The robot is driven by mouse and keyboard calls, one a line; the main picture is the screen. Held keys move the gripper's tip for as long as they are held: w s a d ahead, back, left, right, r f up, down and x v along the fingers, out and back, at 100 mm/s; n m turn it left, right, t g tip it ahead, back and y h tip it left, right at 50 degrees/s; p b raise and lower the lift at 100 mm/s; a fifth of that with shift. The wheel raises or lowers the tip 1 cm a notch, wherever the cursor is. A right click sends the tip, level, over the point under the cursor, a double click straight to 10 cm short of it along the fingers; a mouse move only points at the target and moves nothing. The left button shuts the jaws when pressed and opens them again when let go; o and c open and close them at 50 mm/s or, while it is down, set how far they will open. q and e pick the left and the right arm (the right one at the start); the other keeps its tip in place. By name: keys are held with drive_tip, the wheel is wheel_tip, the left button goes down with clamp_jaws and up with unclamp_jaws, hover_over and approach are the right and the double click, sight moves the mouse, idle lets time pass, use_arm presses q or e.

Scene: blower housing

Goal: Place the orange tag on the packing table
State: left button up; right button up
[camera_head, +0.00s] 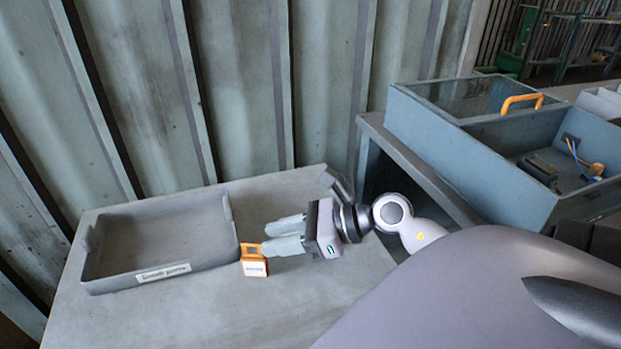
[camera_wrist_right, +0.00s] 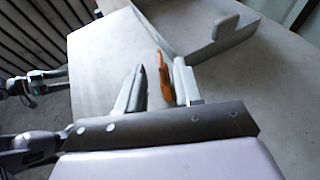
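The orange tag (camera_head: 254,262), with a white label and a square loop on top, stands on the grey packing table (camera_head: 190,318), close to the tray's front right corner. My right gripper (camera_head: 268,238) reaches in from the right with its fingers pointing left at the tag. In the right wrist view the fingers (camera_wrist_right: 158,90) are apart. The tag (camera_wrist_right: 161,66) shows in the gap, nearer the right finger, with a gap to the left one. Any contact with the right finger is unclear.
A grey labelled tray (camera_head: 165,273) lies at the left of the table, just beyond the tag. A corrugated wall (camera_head: 240,90) rises behind. A blue-grey bin (camera_head: 470,150) with an orange handle stands at the right. The table's front is clear.

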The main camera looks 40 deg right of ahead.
drive_tip(key=v, duration=0.6)
drive_tip(key=shift+s+b, duration=0.2)
drive_tip(key=shift+b, duration=0.15)
drive_tip(key=shift+d+r, duration=0.1)
drive_tip(key=shift+r, duration=0.05)
